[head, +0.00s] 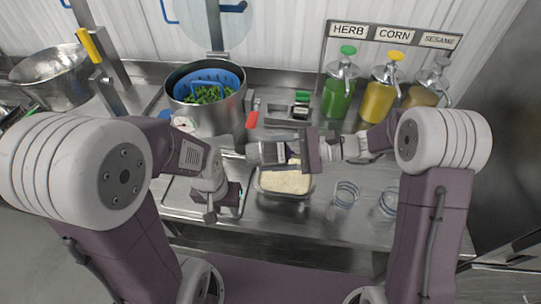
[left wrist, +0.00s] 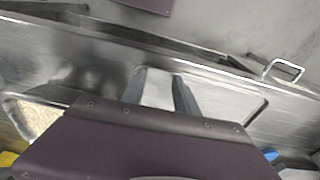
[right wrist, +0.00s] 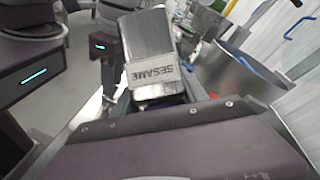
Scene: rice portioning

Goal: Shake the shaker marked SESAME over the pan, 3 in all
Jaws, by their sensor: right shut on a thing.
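The shaker marked SESAME (right wrist: 150,55) is a silver metal container, and its label reads upside down in the right wrist view. My right gripper (head: 288,153) is shut on it. In the head view the shaker (head: 266,153) lies about sideways, above and behind the left part of the pan. The pan (head: 284,199) is a shallow rectangular container of white rice; part of its far side is hidden by the right gripper. My left gripper (head: 212,207) is over a flat tray left of the pan. In the left wrist view its fingers (left wrist: 160,92) are apart with nothing between them.
Green, yellow and brown dispensers (head: 378,100) stand under HERB, CORN and SESAME signs at the back right. A large pot (head: 205,118) with a blue basket of greens stands at the back left. Two clear glasses (head: 345,195) stand right of the pan. The flat tray (head: 180,211) is empty.

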